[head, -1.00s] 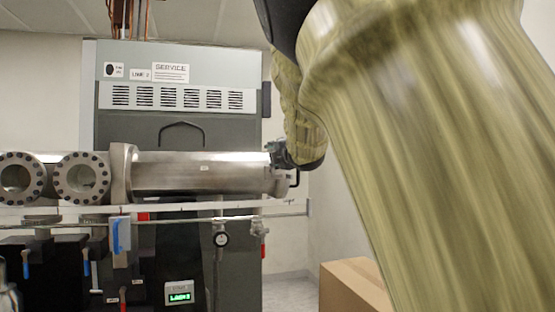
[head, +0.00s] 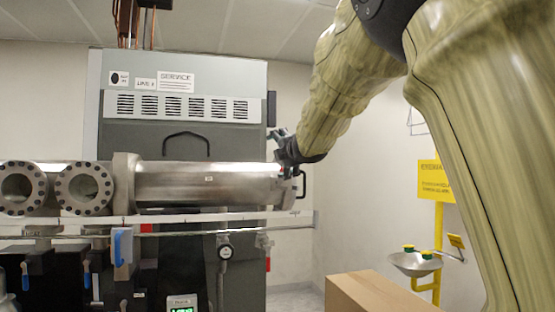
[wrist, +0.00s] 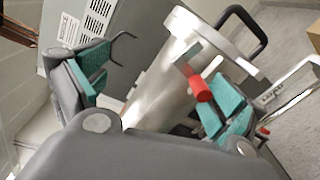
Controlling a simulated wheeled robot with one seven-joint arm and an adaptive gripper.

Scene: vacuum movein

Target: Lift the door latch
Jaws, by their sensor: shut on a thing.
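The steel chamber (head: 210,186) lies across the head view, with its door (wrist: 215,38) at the right end. A black bar handle (wrist: 252,27) is on the door. The door latch has a red grip (wrist: 198,88), next to my right finger in the wrist view. My gripper (wrist: 160,80) has teal pads on both fingers, which stand apart on either side of the chamber's end. It is shut on the latch, though the exact contact is hard to see. In the head view my gripper (head: 283,147) is small, at the top of the chamber's door end.
A grey service cabinet (head: 180,85) stands behind the chamber. A rail (head: 200,232) and a gauge (head: 225,252) are below it. A cardboard box (head: 370,292) and a yellow eyewash station (head: 415,262) stand at the right.

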